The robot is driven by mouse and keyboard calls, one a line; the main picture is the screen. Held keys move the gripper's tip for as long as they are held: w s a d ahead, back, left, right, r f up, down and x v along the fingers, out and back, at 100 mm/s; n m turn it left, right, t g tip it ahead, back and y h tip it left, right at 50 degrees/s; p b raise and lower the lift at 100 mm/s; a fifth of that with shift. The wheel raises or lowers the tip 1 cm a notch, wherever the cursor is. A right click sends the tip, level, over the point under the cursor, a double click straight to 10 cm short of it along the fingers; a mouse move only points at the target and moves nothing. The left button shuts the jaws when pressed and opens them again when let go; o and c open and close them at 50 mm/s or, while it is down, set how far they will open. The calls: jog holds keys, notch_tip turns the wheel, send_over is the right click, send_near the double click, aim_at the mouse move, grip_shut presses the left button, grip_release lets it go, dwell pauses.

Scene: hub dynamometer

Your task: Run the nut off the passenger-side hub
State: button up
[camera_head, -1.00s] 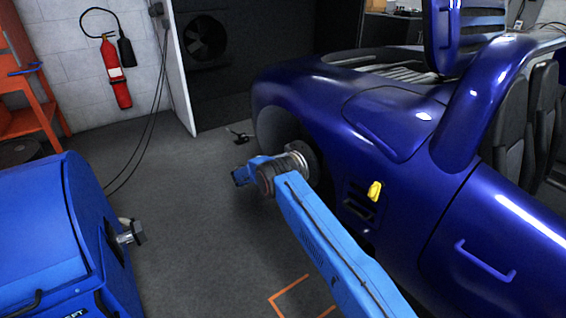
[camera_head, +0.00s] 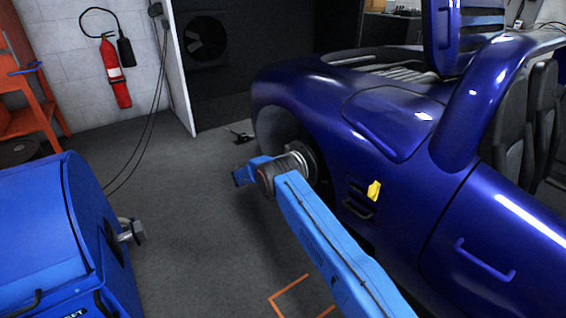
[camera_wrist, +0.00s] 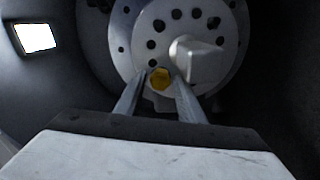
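In the wrist view, the pale round hub (camera_wrist: 139,22) has a ring of dark holes and a pale block-like part sticking out at its right. My gripper (camera_wrist: 160,84) is open. In the head view, my blue arm reaches to the front wheel arch of the blue car (camera_head: 400,120). The hub and my fingers are hidden there.
A blue machine (camera_head: 40,230) with a shaft end on its side stands at the left. A yellow object (camera_head: 374,190) is on the car's side by the vents. A fire extinguisher (camera_head: 115,75) hangs on the wall. Floor between machine and car is mostly clear.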

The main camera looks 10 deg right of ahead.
jog(key=shift+d+f+m, duration=0.1)
jog(key=shift+d+m, duration=0.05)
jog(key=shift+m, duration=9.25)
grip_shut()
jog(key=n, duration=0.3)
jog(key=shift+s+f+n, duration=0.1)
jog(key=shift+s+n, duration=0.05)
jog(key=shift+n, duration=0.25)
